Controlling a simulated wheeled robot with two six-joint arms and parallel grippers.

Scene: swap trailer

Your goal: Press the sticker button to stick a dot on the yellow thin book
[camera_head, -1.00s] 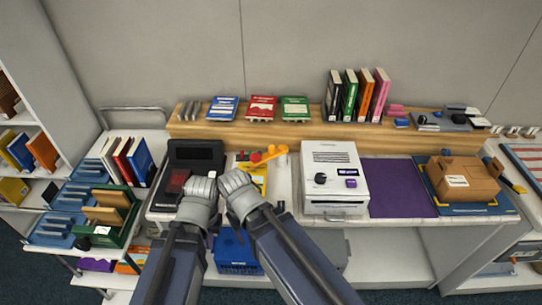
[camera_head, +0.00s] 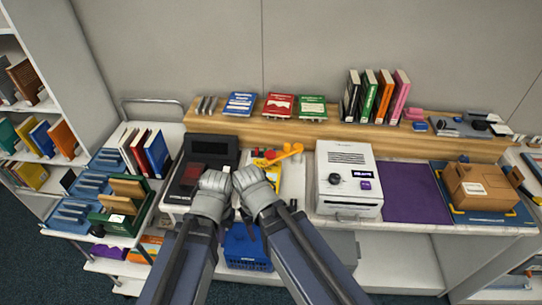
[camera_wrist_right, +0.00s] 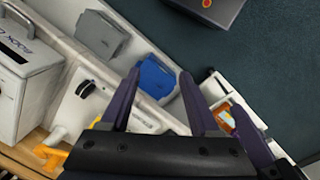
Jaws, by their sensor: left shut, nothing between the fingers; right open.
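A yellow thin book (camera_head: 273,176) lies on the white counter, partly hidden behind my right gripper. My left gripper (camera_head: 215,180) is shut and empty, in front of the black device. My right gripper (camera_head: 246,177) is beside it, close to the book; in the right wrist view (camera_wrist_right: 160,75) its fingers are spread with nothing between them. Red pieces (camera_head: 268,153) and a yellow-orange tool (camera_head: 284,154) lie just behind the book. I cannot tell which part is the sticker button.
A black device (camera_head: 203,160) is on the left and a white machine (camera_head: 348,150) with a knob on the right. A purple mat (camera_head: 415,195) is bare. A blue basket (camera_head: 246,248) is below the counter. Books stand on the wooden shelf (camera_head: 330,131).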

